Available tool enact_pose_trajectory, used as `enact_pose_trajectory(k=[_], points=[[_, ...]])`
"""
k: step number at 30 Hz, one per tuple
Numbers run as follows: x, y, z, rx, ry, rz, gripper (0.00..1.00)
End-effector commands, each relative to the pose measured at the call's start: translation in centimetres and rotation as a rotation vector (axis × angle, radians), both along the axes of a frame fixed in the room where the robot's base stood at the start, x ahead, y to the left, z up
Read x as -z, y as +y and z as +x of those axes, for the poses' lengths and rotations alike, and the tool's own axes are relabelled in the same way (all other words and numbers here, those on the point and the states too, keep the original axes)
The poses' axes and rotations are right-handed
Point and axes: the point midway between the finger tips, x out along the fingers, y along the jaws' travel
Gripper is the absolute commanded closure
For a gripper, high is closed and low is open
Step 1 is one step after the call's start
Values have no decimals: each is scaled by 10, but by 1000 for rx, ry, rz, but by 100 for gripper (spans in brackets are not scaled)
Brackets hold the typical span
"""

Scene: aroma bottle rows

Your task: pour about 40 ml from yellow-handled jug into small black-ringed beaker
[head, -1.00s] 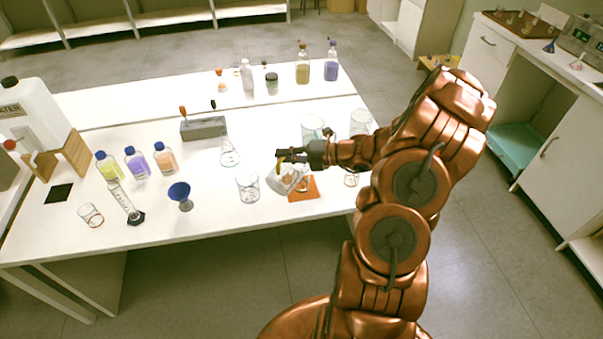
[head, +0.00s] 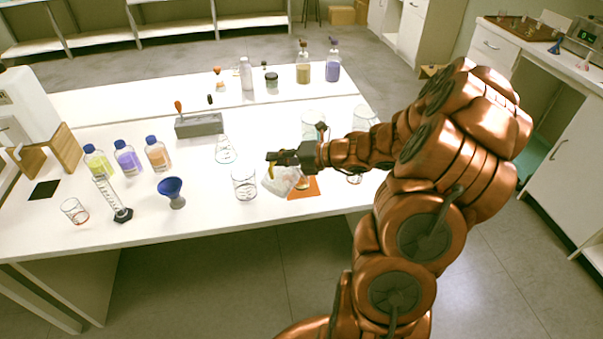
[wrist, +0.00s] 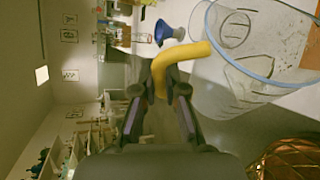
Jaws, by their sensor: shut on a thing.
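The clear jug (head: 280,184) hangs tilted above the front of the table in the head view. My gripper (head: 270,158) is shut on its yellow handle (head: 269,172). In the wrist view the yellow handle (wrist: 182,55) sits between my fingertips (wrist: 160,80), beside the jug's clear, marked wall (wrist: 265,45) and blue rim. A small glass beaker (head: 302,184) stands on the orange mat (head: 304,194), partly hidden by the jug; its ring colour and any liquid entering it are unclear. I cannot tell the level in the jug.
A clear beaker (head: 244,186) stands just left of the jug. A blue funnel (head: 171,190), a graduated cylinder (head: 113,200) and capped bottles (head: 127,158) stand further left. A grey block (head: 199,124) and flask (head: 225,150) are behind. More glassware is behind my arm.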

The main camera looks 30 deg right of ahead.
Motion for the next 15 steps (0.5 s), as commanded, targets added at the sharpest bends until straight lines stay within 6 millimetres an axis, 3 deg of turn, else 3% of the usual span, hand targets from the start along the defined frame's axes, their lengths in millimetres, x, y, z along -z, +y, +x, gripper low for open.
enact_pose_trajectory(k=[15], points=[[32, 28, -2, -20, -113, -254, 100]])
